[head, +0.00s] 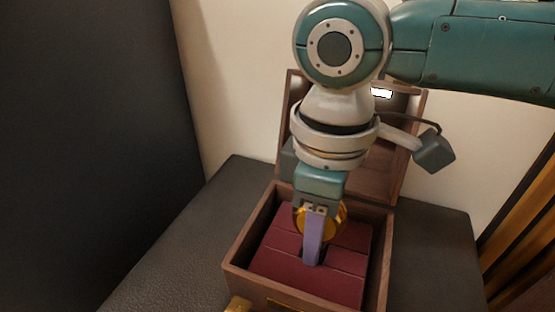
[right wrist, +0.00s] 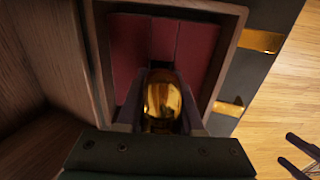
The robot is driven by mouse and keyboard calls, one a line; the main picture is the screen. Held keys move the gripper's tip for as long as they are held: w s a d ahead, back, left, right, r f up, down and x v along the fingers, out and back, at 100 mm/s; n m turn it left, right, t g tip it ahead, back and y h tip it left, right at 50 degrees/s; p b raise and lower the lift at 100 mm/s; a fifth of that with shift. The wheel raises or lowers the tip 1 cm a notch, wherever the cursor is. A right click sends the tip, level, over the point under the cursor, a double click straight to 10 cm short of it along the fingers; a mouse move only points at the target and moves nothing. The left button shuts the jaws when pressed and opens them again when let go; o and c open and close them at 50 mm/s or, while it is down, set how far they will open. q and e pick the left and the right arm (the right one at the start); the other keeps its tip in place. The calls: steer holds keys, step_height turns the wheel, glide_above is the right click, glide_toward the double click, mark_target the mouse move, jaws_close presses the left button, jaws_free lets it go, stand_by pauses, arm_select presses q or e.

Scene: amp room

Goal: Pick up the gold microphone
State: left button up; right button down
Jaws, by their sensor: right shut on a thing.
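The gold microphone (right wrist: 163,98) is between the fingers of my right gripper (right wrist: 160,112) in the right wrist view. In the head view, part of the gold microphone (head: 336,217) shows behind the fingers of my right gripper (head: 313,252). That gripper points down into an open wooden box (head: 238,262) with a dark red lining (head: 280,256). It is shut on the microphone, inside or just above the box. The gripper hides much of the microphone, and I cannot tell whether it still touches the lining.
The box's raised lid (head: 392,172) stands behind my gripper. The box sits on a dark leathery surface (head: 165,262). A large dark panel (head: 85,120) stands at the left, a pale wall is behind, and wooden slats (head: 525,235) are at the right.

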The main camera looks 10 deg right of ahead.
steer(key=shift+r, duration=0.1)
steer(key=shift+r+p, duration=0.3)
steer(key=shift+r, duration=0.05)
step_height(320, 180, up, 19)
steer(key=p, duration=1)
steer(key=shift+r, duration=0.1)
